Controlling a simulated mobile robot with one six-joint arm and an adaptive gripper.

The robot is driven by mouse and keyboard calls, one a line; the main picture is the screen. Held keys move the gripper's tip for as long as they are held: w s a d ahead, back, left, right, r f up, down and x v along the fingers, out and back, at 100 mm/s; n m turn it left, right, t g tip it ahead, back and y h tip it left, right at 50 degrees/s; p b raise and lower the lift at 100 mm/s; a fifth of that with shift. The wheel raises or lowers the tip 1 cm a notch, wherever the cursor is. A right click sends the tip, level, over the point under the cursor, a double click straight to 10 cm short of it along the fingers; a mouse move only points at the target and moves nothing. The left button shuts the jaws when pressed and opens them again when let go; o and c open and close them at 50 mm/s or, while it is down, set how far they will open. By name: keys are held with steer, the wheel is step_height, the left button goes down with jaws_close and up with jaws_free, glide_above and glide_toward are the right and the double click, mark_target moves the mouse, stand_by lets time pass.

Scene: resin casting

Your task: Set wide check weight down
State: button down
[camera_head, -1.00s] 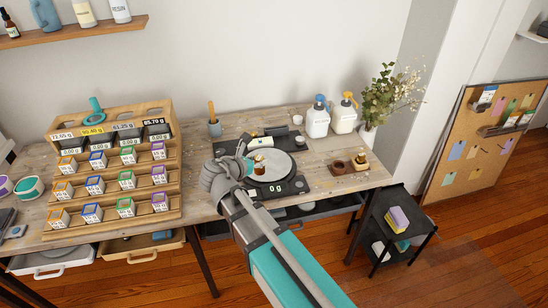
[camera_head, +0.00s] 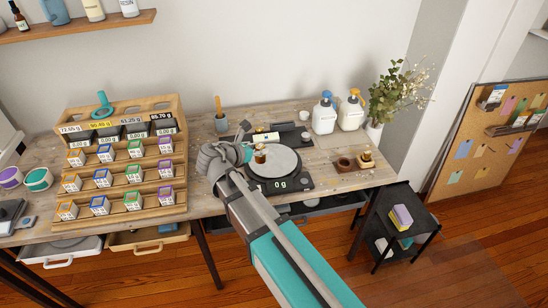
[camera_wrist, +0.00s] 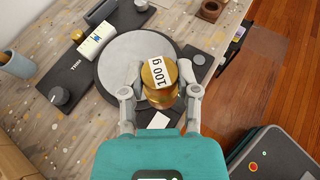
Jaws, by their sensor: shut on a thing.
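The wide check weight (camera_wrist: 159,83) is a gold cylinder with a white "100 g" label, upright or nearly so. My gripper (camera_wrist: 160,92) is shut on it, one finger on each side. In the head view the weight (camera_head: 260,157) shows over the left part of the round grey plate (camera_head: 285,160) of a dark scale (camera_head: 300,183). The scale display reads 0 g. In the wrist view the plate (camera_wrist: 118,62) lies beneath and beyond the weight. The weight's underside and any gap to the plate are hidden.
A second flat device (camera_wrist: 70,80) lies beside the scale. Two pump bottles (camera_head: 324,116) stand behind. A tiered wooden rack (camera_head: 125,175) of small boxes is at left.

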steer(key=shift+w+a+r+m+g+h+p, duration=0.1)
steer(key=shift+a+r+m+g+h+p, duration=0.25)
steer(key=shift+a+r, duration=0.3)
steer(key=shift+f, duration=0.15)
steer(key=shift+w+d+f+b, duration=0.7)
steer(key=shift+w+f+b, duration=0.8)
steer(key=shift+w, duration=0.6)
steer(key=shift+w+d+f+b, duration=0.65)
steer(key=shift+w+f+b, duration=0.85)
steer(key=shift+w, duration=0.55)
steer(key=shift+w+d+f+b, duration=0.7)
steer(key=shift+w+f+b, duration=0.8)
steer(key=shift+w, duration=0.6)
